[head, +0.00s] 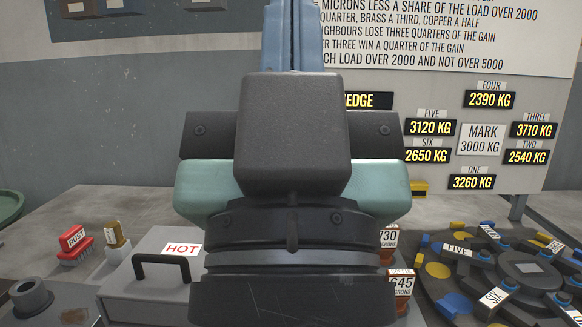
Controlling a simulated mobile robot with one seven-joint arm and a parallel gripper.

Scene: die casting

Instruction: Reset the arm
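My gripper (292,35) fills the middle of the head view, held upright close to the camera. Its two blue fingers point up and stand side by side with almost no gap, so it looks shut. No object shows between them, though their tips run out at the top edge. The dark wrist and the teal gripper body hide the middle of the bench and part of the wall sign.
On the grey bench (130,207) are a grey box marked HOT (150,270), a red RUST brush (75,245), another brush (116,242), labelled red-and-white blocks (402,283) and a round dark fixture (520,270) with coloured parts. A white sign board (440,85) stands behind.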

